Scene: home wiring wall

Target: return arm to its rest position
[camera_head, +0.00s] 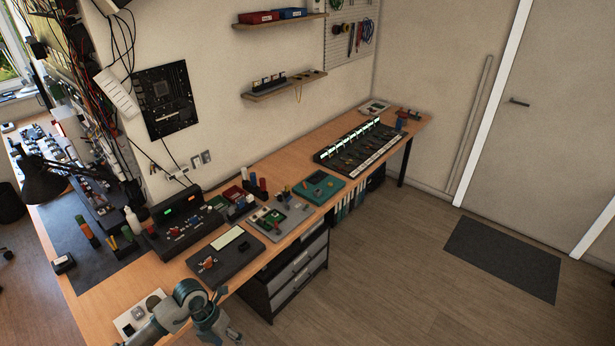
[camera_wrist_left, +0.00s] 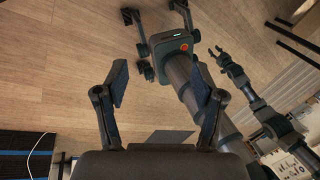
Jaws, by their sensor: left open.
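The left gripper (camera_wrist_left: 160,66) shows in the left wrist view with its two dark fingers spread wide apart and nothing between them. Wooden floor and parts of my own body lie beyond it. In the head view, a grey and teal arm of mine (camera_head: 190,302) bends over the front left end of the workbench, low in the picture; its gripper is not clearly seen there. In the left wrist view, my other arm stretches in from the right, and its small gripper (camera_wrist_left: 232,64) is too small to judge. No held object is visible.
The wooden workbench (camera_head: 228,262) carries a dark panel (camera_head: 225,256), a black console (camera_head: 182,228), circuit boards and a long lit rack (camera_head: 360,146). A drawer unit (camera_head: 290,276) stands under it. The floor towards the dark mat (camera_head: 503,257) and door is clear.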

